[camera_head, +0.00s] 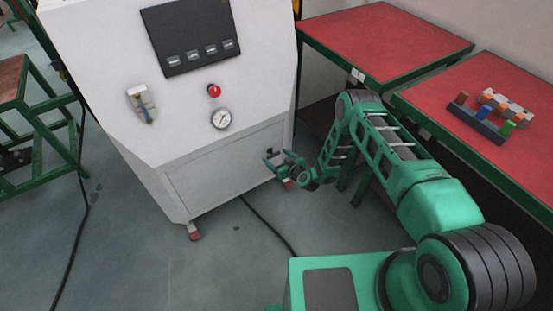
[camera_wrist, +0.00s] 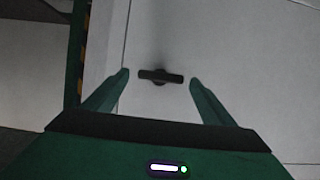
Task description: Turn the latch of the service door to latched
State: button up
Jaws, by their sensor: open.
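The service door (camera_head: 215,176) is the flat panel low on the front of the white cabinet, and it looks closed. Its latch (camera_wrist: 161,76) is a small dark bar on a round hub, lying almost level across the wrist view. In the head view the latch is too small and too close to my gripper to make out clearly. My gripper (camera_head: 271,161) is at the right end of the door. In the wrist view, my gripper (camera_wrist: 158,77) is open, with one finger beyond each end of the bar. Gaps show between bar and fingers.
The white cabinet (camera_head: 100,60) carries a dark panel (camera_head: 190,38), a red button (camera_head: 214,91), a gauge (camera_head: 221,118) and a small switch (camera_head: 143,104). Red-topped tables (camera_head: 390,40) stand to the right. A black cable (camera_head: 268,228) lies on the floor by the cabinet.

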jog(key=c, duration=1.5)
